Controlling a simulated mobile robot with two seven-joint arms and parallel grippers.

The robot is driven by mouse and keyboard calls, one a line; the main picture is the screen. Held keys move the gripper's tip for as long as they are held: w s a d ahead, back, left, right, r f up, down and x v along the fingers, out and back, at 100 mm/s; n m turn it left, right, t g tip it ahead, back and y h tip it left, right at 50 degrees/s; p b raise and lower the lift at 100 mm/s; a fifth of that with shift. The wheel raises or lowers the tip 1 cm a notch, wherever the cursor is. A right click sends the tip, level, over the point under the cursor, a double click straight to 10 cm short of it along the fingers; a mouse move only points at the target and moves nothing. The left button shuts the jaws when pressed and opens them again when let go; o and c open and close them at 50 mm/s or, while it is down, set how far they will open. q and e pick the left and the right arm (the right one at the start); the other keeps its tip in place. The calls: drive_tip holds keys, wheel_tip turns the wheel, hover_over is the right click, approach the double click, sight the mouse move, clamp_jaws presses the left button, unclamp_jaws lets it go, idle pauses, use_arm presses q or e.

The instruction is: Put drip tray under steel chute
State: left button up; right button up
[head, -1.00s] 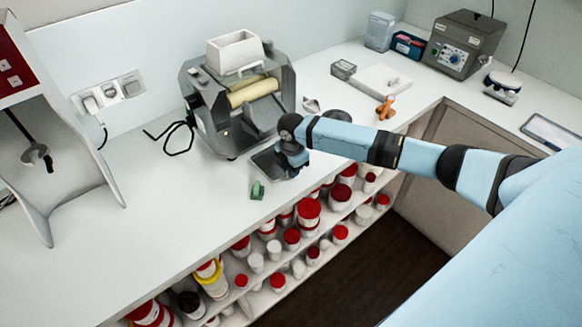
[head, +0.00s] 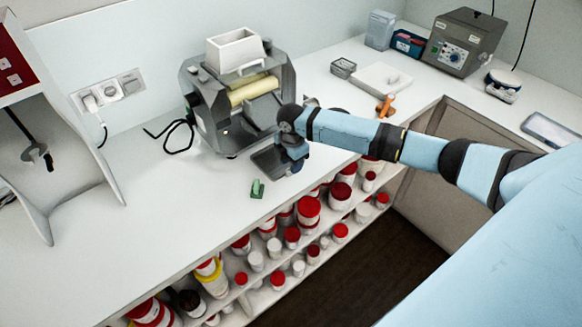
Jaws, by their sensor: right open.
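The drip tray (head: 266,162) is a flat dark grey plate lying on the white counter in front of the mill (head: 213,118). Its right part is hidden by my right gripper (head: 291,170). My right gripper points down at the tray's right side and is open; its fingertips are small, and I cannot tell whether they touch the tray. The mill has a white hopper and pale yellow rollers. The steel chute seems to be the grey sloping part below the rollers, partly hidden by my right wrist. My left gripper is not in view.
A small green object (head: 257,189) lies left of the tray near the counter's front edge. An orange-handled tool (head: 385,107) lies to the right behind my arm. Shelves of red-lidded jars (head: 308,211) are below.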

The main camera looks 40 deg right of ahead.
wheel_tip(320, 180, up, 10)
drive_tip(key=shift+f+b, duration=0.15)
drive_tip(key=shift+b, duration=0.2)
drive_tip(key=s+a+f+m+t+y, duration=0.15)
drive_tip(key=s+a+f+m, duration=0.4)
drive_tip(key=s+a, duration=0.85)
drive_tip(key=s+d+m+t+h, duration=0.1)
drive_tip(key=s+d+m+t, duration=0.15)
drive_tip(key=s+m, duration=1.25)
drive_tip(key=w+a+f+n+t+y, duration=0.1)
drive_tip(key=a+f+n+t, duration=0.1)
drive_tip(key=f, duration=0.3)
drive_tip(key=w+a+f+n+t+y+p, duration=0.1)
drive_tip(key=a+f+n+t, duration=0.1)
drive_tip(key=f, duration=0.4)
drive_tip(key=a+t, duration=0.1)
drive_tip(key=t, duration=0.1)
drive_tip(key=shift+a+f+n+t, duration=0.25)
drive_tip(key=shift+n+t, duration=0.05)
drive_tip(key=shift+n, duration=0.05)
